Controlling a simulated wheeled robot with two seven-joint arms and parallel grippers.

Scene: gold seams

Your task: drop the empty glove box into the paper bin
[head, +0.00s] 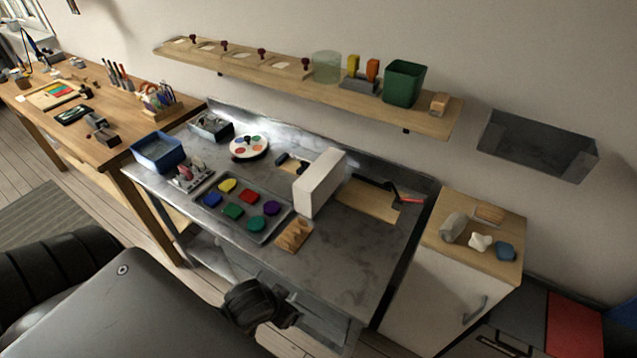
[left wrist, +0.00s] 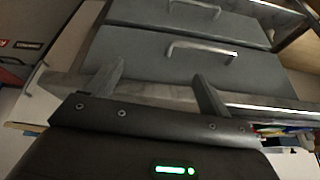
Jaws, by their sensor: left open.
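A plain white box (head: 319,183), which looks like the glove box, stands upright on the grey metal worktable (head: 345,240), right of the paint tray. My left gripper (head: 277,308) is at the table's front edge, below and in front of the box and apart from it. In the left wrist view my left gripper (left wrist: 160,88) has its two fingers spread with nothing between them, facing grey drawers. Lidded bins stand on the floor at the lower right, one with a red lid (head: 575,325); I cannot tell which is the paper bin. My right gripper is not in view.
A low cabinet (head: 455,270) stands between the table and the floor bins. A shelf (head: 300,85) runs above.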

